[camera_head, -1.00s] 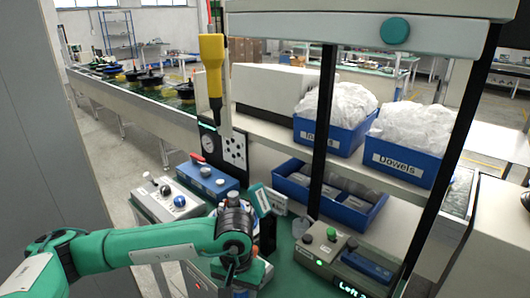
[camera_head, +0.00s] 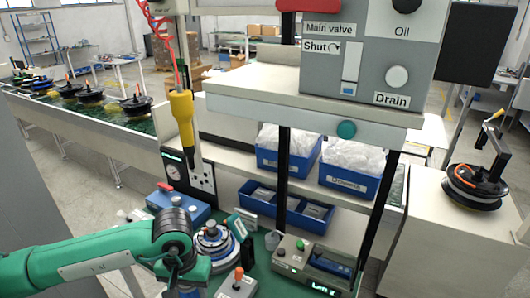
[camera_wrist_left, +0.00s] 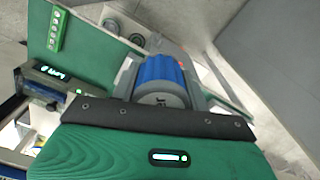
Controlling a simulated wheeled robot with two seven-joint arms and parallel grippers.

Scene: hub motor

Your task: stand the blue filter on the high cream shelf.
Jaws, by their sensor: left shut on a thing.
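The blue filter (camera_wrist_left: 159,72) is a ribbed blue cylinder with a grey end cap in the left wrist view. My left gripper (camera_wrist_left: 162,80) is shut on it, with a finger at each side. In the head view my left arm comes in low from the left; its hand is at the bottom edge and the filter is hidden there. The high cream shelf (camera_head: 245,86) is well above and to the right of that hand. Its left part is bare. My right gripper is not in view.
A grey valve box (camera_head: 375,50) stands on the shelf's right part. A yellow tool (camera_head: 182,115) hangs left of the shelf. Dark posts carry the shelf, with blue bins (camera_head: 350,181) below. A motor hub (camera_head: 200,245) and a control box (camera_head: 310,262) are on the bench.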

